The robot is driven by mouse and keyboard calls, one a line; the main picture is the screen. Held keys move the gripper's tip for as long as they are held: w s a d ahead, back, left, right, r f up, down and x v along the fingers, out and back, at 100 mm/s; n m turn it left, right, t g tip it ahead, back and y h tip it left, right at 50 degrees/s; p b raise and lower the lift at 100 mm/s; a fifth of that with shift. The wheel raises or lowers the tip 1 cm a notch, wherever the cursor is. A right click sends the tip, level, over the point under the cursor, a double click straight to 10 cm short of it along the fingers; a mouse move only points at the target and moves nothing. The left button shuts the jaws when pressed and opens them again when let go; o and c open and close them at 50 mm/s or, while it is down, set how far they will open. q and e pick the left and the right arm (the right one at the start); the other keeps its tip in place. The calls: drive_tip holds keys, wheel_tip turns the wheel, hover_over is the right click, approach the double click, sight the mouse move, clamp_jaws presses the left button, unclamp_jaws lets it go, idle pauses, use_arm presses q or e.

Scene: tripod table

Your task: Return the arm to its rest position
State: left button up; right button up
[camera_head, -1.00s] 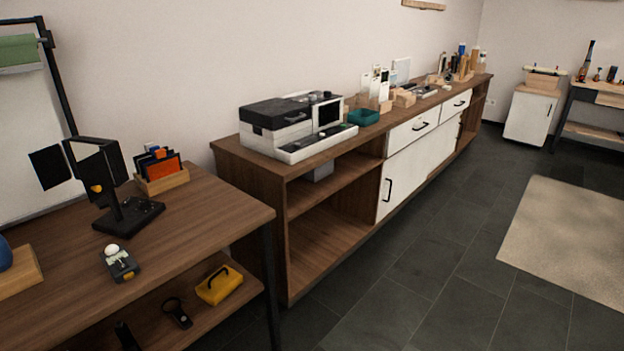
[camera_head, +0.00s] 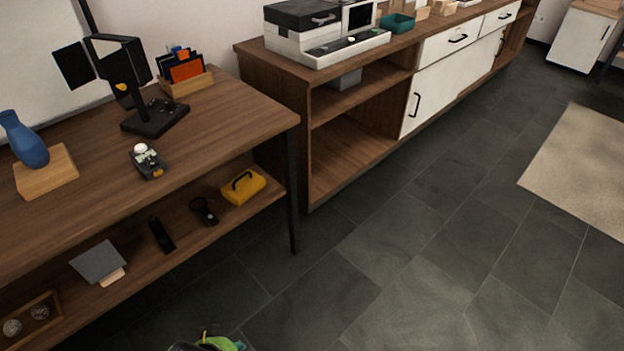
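Neither of my grippers shows clearly in the head view, and I cannot see what either one holds. At the bottom edge a small green and black thing (camera_head: 212,344) is cut off by the frame. I cannot tell what it is.
A wooden table (camera_head: 75,215) at the left bears a blue vase (camera_head: 25,142) on a wooden block, a black stand (camera_head: 155,118), and a small device (camera_head: 147,163). Its lower shelf holds a yellow case (camera_head: 243,187). A long cabinet (camera_head: 445,85) lines the wall. The tiled floor (camera_head: 400,260) is clear.

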use_arm(q)
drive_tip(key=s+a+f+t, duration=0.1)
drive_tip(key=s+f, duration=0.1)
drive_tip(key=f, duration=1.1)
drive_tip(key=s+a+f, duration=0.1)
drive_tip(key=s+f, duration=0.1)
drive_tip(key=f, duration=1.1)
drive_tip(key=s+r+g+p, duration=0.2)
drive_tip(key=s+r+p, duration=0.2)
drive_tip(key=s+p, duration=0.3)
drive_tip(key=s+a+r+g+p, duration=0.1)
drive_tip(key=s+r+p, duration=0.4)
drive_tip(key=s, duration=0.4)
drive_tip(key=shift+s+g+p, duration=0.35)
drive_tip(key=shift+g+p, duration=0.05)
drive_tip(key=shift+p, duration=0.45)
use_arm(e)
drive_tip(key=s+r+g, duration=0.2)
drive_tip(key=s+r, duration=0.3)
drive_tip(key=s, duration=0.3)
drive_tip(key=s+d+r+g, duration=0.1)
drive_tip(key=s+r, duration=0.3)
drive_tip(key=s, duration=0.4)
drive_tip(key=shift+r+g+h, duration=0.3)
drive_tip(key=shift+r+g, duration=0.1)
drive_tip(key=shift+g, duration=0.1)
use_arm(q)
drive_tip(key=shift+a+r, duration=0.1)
